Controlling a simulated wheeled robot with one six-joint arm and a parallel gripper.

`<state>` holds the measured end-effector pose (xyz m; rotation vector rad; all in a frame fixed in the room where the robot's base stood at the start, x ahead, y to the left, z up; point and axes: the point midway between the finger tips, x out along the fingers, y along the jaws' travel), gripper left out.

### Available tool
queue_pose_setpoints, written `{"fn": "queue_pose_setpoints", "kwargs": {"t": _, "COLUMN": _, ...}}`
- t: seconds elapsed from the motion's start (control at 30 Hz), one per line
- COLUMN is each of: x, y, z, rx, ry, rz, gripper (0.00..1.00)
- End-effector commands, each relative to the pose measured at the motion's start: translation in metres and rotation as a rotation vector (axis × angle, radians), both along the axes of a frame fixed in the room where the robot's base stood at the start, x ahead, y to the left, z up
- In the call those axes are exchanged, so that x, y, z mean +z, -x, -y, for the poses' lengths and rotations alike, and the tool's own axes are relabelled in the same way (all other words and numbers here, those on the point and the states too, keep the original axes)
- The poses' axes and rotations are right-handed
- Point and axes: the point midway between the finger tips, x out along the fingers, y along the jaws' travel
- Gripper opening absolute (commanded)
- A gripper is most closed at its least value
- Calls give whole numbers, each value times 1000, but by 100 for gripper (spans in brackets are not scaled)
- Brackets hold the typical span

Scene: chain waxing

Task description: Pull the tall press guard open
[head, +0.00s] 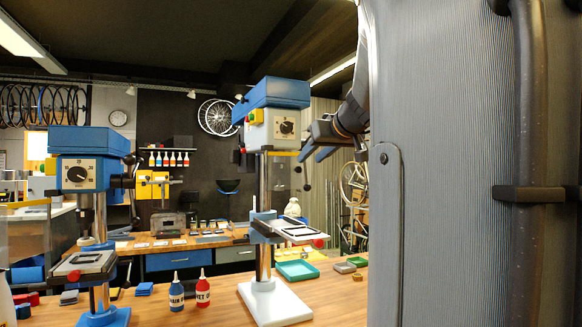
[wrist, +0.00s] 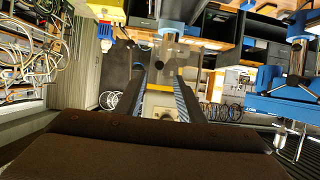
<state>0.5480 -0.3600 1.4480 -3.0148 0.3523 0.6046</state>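The tall press (head: 272,122) has a blue top, a grey head with a dial, a steel column and a white base. Its clear guard (head: 284,176) hangs below the head, with a yellow strip along its top edge; it looks closed. My gripper (head: 312,153) is at the right of the press head, near guard height. In the upside-down wrist view, the guard (wrist: 166,66) and yellow strip appear between the spread fingers of my gripper (wrist: 158,92). The fingers are open; I see no contact with the guard.
A shorter blue press (head: 80,172) stands at the left. A blue bottle (head: 176,291) and a red bottle (head: 202,289) stand between the presses on the wooden bench (head: 150,311). A green tray (head: 297,270) lies right of the tall press. My own arm covers the right side.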

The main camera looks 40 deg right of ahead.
Motion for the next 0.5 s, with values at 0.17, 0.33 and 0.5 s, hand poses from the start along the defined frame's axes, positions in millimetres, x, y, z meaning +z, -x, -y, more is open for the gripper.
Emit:
{"fn": "queue_pose_setpoints", "kwargs": {"t": 0.17, "x": -3, "y": -11, "z": 6, "rx": -4, "ry": 0, "rz": 1, "gripper": 35}}
{"fn": "queue_pose_setpoints", "kwargs": {"t": 0.33, "x": -13, "y": -34, "z": 13, "rx": -6, "ry": -1, "rz": 0, "gripper": 35}}
{"fn": "queue_pose_setpoints", "kwargs": {"t": 0.5, "x": -22, "y": -55, "z": 18, "rx": -5, "ry": 0, "rz": 0, "gripper": 35}}
